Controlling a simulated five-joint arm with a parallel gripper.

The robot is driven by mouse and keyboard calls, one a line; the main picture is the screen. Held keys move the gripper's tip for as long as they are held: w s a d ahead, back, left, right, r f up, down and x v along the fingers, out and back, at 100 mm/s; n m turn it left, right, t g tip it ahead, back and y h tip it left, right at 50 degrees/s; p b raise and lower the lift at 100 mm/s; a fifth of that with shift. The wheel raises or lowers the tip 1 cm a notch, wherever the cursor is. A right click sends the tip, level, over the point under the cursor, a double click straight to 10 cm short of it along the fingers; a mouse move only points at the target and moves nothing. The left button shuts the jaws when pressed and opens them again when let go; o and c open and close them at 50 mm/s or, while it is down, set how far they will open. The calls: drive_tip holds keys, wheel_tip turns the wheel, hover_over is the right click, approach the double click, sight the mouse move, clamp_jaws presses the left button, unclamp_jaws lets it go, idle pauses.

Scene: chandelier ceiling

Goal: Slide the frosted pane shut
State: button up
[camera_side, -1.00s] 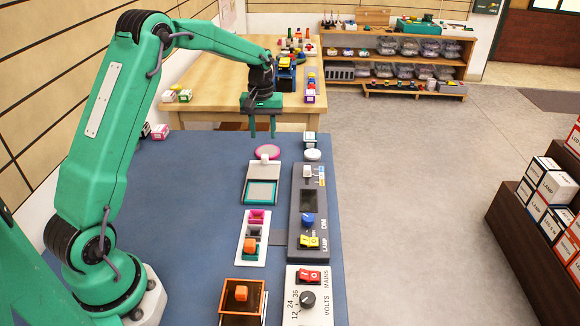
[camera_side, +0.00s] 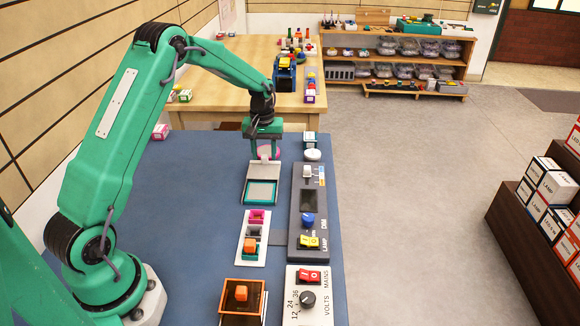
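The frosted pane (camera_side: 262,170) is a pale grey sheet at the far end of a small teal-framed tray (camera_side: 246,195). The tray's near part shows a pale surface inside the teal border. A small light handle (camera_side: 265,153) stands at the pane's far edge. My gripper (camera_side: 265,157) points down over this handle. Its two teal fingers are apart, one on each side of the handle. I cannot tell whether either finger touches it.
A grey lamp panel (camera_side: 307,233) with switches and a blue knob stands close to the right. A white plate with coloured sockets (camera_side: 254,232) and an orange-rimmed tray (camera_side: 229,286) lie nearer. A pink disc (camera_side: 275,148) lies behind the handle. The blue mat's left side is clear.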

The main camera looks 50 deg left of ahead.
clamp_jaws()
drive_tip(key=shift+s+d, duration=3.4)
unclamp_jaws()
